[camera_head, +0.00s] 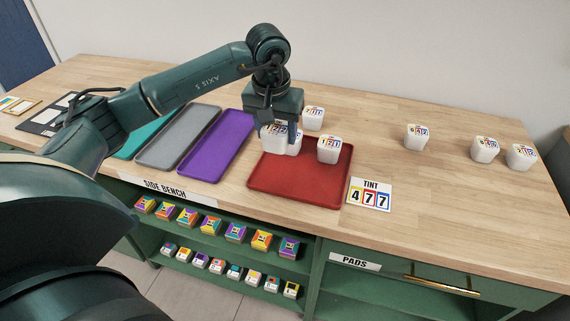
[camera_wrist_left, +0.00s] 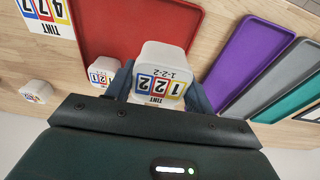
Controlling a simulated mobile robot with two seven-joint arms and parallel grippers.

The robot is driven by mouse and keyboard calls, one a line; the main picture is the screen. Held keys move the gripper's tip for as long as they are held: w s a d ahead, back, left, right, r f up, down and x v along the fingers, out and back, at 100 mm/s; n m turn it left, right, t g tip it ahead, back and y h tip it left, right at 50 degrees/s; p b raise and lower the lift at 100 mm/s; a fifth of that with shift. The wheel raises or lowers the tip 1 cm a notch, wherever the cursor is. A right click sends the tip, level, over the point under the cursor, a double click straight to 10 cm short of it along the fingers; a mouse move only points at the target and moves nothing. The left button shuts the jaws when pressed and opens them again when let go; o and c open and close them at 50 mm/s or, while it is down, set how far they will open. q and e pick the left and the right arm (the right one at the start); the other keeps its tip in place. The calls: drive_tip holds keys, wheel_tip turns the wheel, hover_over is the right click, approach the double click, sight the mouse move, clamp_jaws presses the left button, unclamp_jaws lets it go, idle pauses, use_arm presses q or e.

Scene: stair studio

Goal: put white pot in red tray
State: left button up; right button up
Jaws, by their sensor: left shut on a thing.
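My left gripper (camera_head: 280,128) is shut on a white pot (camera_head: 284,147) with a coloured number label on top. It holds the pot over the back left part of the red tray (camera_head: 290,188). In the left wrist view the held white pot (camera_wrist_left: 160,72) reads 1-2-2 and sits between the fingers. The red tray (camera_wrist_left: 135,30) lies behind it there. Whether the pot's base touches the tray is hidden. A second white pot (camera_head: 328,150) stands at the right side of the red tray. Another white pot (camera_head: 313,118) stands just behind the tray. My right gripper is not in view.
A purple tray (camera_head: 212,150), a grey tray (camera_head: 178,138) and a teal tray (camera_head: 140,142) lie to the left. A tint card (camera_head: 369,194) reading 477 lies right of the red tray. Several white pots (camera_head: 485,149) stand at the right. The red tray's front is clear.

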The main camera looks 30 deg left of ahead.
sight(277, 149)
use_arm(q)
wheel_tip(277, 149, down, 5)
drive_tip(key=shift+f, duration=0.15)
wheel_tip(277, 149, down, 4)
drive_tip(key=shift+r+p, duration=0.1)
drive_tip(key=shift+p, duration=0.3)
drive_tip(key=shift+f, duration=0.25)
drive_tip(key=o, duration=1)
